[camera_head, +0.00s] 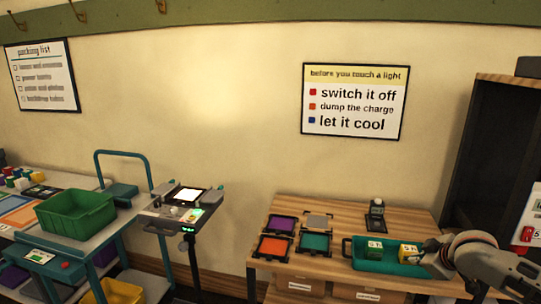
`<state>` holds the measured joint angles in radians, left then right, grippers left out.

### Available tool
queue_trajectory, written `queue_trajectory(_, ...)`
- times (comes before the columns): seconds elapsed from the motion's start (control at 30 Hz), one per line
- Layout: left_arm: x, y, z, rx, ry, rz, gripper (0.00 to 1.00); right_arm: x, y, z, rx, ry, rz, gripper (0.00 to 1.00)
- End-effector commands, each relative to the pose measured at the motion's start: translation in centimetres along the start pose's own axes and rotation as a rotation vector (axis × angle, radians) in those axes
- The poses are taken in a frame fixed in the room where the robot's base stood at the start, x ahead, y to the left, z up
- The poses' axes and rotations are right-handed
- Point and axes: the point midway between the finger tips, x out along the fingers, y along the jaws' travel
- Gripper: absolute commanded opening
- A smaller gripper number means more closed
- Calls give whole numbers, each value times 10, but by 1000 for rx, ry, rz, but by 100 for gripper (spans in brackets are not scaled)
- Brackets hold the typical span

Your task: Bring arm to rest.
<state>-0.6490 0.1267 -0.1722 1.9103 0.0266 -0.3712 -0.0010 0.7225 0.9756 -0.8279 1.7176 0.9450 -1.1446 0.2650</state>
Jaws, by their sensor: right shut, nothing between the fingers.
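My right arm comes in from the lower right. Its gripper (436,258) is shut and empty, at the right end of the teal tray (352,262) on the wooden table. I cannot tell whether it touches the tray. A green-and-white box (374,250) and a yellow-and-green box (408,254) sit in the tray, left of the gripper. The arm hides the table's right end. My left gripper is not in view.
The wooden table (340,212) also bears several coloured square panels and a small dark bottle-like item (376,209). A dark cabinet (490,150) stands at right.

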Motion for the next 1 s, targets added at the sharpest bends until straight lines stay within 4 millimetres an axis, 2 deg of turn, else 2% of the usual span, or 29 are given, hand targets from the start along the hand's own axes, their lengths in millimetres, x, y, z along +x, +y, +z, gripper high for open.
queue_trajectory(0.03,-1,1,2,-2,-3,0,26,8,-23,-1,0,16,-26,0)
queue_trajectory(0.2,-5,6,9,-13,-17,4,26,23,-81,-6,7,76,-77,0)
queue_trajectory(0.37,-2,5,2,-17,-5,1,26,32,-145,-8,32,139,-132,0)
queue_trajectory(0.57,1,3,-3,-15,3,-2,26,34,-245,0,114,228,-202,0)
queue_trajectory(0.7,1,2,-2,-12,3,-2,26,24,-306,17,198,272,-224,0)
queue_trajectory(0.8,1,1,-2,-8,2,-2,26,14,-343,36,262,287,-224,0)
queue_trajectory(0.87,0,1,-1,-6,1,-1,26,6,-363,49,302,290,-218,0)
queue_trajectory(1.0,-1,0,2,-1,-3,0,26,-16,-401,89,386,272,-187,0)
